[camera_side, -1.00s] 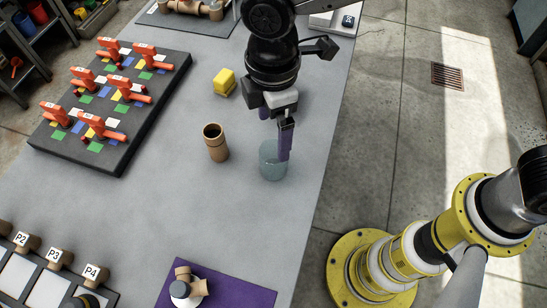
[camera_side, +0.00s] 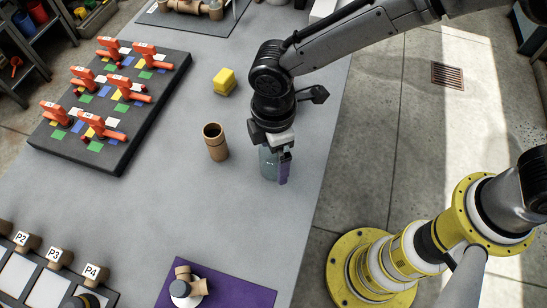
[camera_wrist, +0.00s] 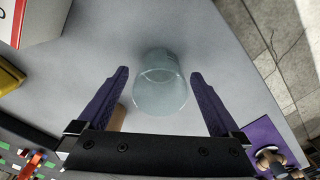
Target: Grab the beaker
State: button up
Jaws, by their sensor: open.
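The beaker (camera_side: 268,164) is a translucent, pale blue-green cylinder standing upright near the table's right edge. In the camera_wrist view the beaker (camera_wrist: 160,84) lies between the two purple fingers of my gripper (camera_wrist: 160,85), with a gap on each side. In the camera_side view my gripper (camera_side: 277,168) points down at the beaker, and one purple finger hides part of its right side. The other finger is hidden there. My gripper is open and holds nothing.
A yellow block (camera_side: 224,82) lies behind. A dark board with orange-handled clamps (camera_side: 112,100) is at the left. A purple mat (camera_side: 235,290) lies in front. The table between is clear.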

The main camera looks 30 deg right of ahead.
jog(key=c, duration=1.3)
jog(key=shift+r, duration=0.15)
jog(key=shift+c, duration=0.2)
